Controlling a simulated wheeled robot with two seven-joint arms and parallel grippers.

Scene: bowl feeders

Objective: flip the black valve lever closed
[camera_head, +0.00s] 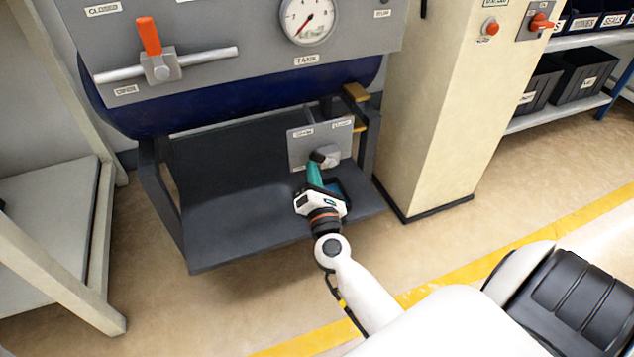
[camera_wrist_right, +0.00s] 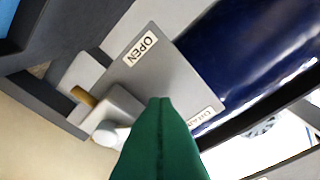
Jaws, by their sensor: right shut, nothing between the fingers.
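A small grey valve plate (camera_head: 335,138) stands under the blue tank. On it are a grey valve block (camera_head: 329,154) and a short black lever end (camera_head: 317,157). My right gripper (camera_head: 314,168) has its green fingers shut and empty, right at the lever from the front. I cannot tell if they touch it. In the right wrist view the shut fingers (camera_wrist_right: 160,102) cover part of the plate (camera_wrist_right: 165,70) and the grey block (camera_wrist_right: 126,103). An OPEN label (camera_wrist_right: 140,47) shows there; another label is partly hidden. The black lever is not clear there. My left gripper is not in view.
A red-handled lever (camera_head: 149,37) on a grey pipe sits on the upper panel, beside a gauge (camera_head: 309,16). The blue tank (camera_head: 220,108) hangs above the dark stand shelf (camera_head: 230,215). A beige cabinet (camera_head: 445,120) stands close on the right.

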